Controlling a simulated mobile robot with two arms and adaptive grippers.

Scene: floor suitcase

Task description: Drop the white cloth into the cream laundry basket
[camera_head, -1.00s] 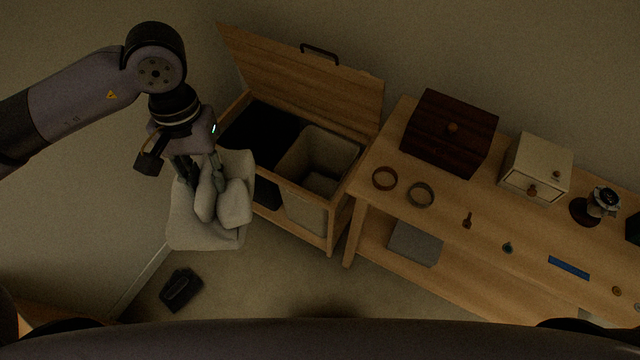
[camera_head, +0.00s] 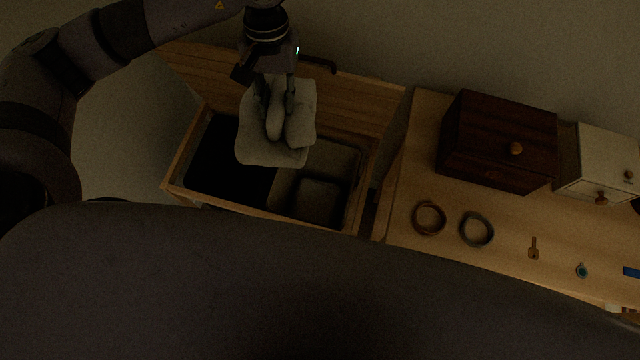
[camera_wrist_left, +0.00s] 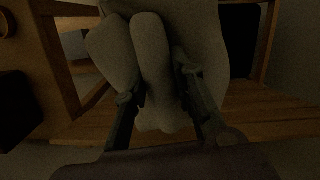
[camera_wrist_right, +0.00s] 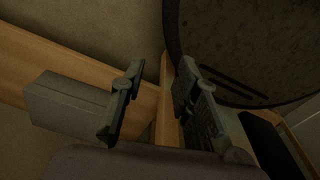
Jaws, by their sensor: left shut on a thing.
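The white cloth (camera_head: 262,142) hangs bunched from my left gripper (camera_head: 274,98), which is shut on it. In the head view they are over the wooden hamper, in front of its raised lid. The cream laundry basket (camera_head: 335,172) is the right compartment of that hamper. The cloth covers part of the divide between it and the black compartment (camera_head: 222,160). In the left wrist view the cloth (camera_wrist_left: 152,60) is pinched between the fingers (camera_wrist_left: 160,95). My right gripper (camera_wrist_right: 155,95) is open and empty in the right wrist view, and is not in the head view.
The hamper's lid (camera_head: 350,102) stands open. A wooden table (camera_head: 400,225) to the right holds a dark box (camera_head: 498,140), a cream drawer box (camera_head: 603,165), two rings (camera_head: 429,217) and small items. A grey box (camera_wrist_right: 85,108) shows near my right gripper.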

